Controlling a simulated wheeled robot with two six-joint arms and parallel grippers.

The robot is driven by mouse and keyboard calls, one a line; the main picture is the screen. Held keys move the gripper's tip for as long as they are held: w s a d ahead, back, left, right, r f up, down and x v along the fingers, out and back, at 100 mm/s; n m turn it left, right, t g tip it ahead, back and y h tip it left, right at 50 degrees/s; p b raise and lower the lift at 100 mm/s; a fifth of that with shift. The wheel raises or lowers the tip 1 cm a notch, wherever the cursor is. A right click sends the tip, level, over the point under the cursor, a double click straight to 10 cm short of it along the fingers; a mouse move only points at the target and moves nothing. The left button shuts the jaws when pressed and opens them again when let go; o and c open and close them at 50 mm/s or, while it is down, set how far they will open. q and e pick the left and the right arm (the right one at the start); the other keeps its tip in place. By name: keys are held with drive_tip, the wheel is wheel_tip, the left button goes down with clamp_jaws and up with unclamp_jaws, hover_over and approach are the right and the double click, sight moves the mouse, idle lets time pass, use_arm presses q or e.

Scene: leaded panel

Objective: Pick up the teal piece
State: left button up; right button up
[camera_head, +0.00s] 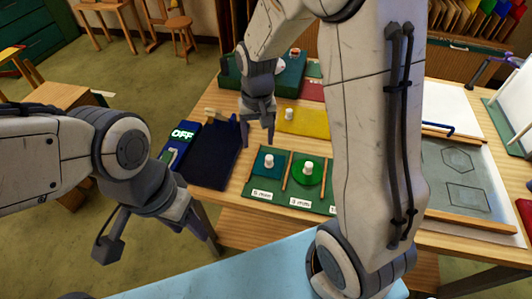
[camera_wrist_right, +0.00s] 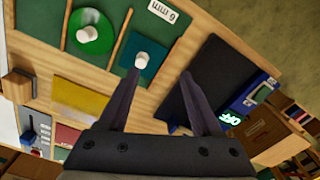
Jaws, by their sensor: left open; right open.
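The teal piece (camera_head: 258,166) is a flat teal square with a white knob. It lies on a green rack in a bay between wooden strips, with a label in front. It also shows in the right wrist view (camera_wrist_right: 156,46), beyond the fingertips. My right gripper (camera_head: 258,143) is open and empty, pointing down just behind the teal piece in the head view. In the right wrist view my right gripper (camera_wrist_right: 160,75) has its fingers apart, the left fingertip close to the white knob in the picture. My left gripper (camera_head: 160,243) is open and empty, off the table at the lower left.
A round green piece (camera_head: 318,174) with a white knob sits in the neighbouring bay. A yellow sheet (camera_head: 308,123) lies behind. A dark blue pad (camera_head: 212,155) and a device showing OFF (camera_head: 183,133) are to the left. My right arm hides the table's middle.

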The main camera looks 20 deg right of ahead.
drive_tip(key=w+d+f+m, duration=0.2)
drive_tip(key=d+f, duration=0.1)
drive_tip(key=d, duration=0.1)
drive_tip(key=p, duration=0.1)
hover_over(269, 157)
wheel_tip(269, 157, down, 4)
drive_tip(key=shift+d+f, duration=0.1)
drive_tip(key=shift+f, duration=0.05)
wheel_tip(269, 157, down, 5)
drive_tip(key=shift+s+p, duration=0.1)
drive_tip(key=shift+p, duration=0.95)
drive_tip(key=shift+f, duration=0.4)
clamp_jaws()
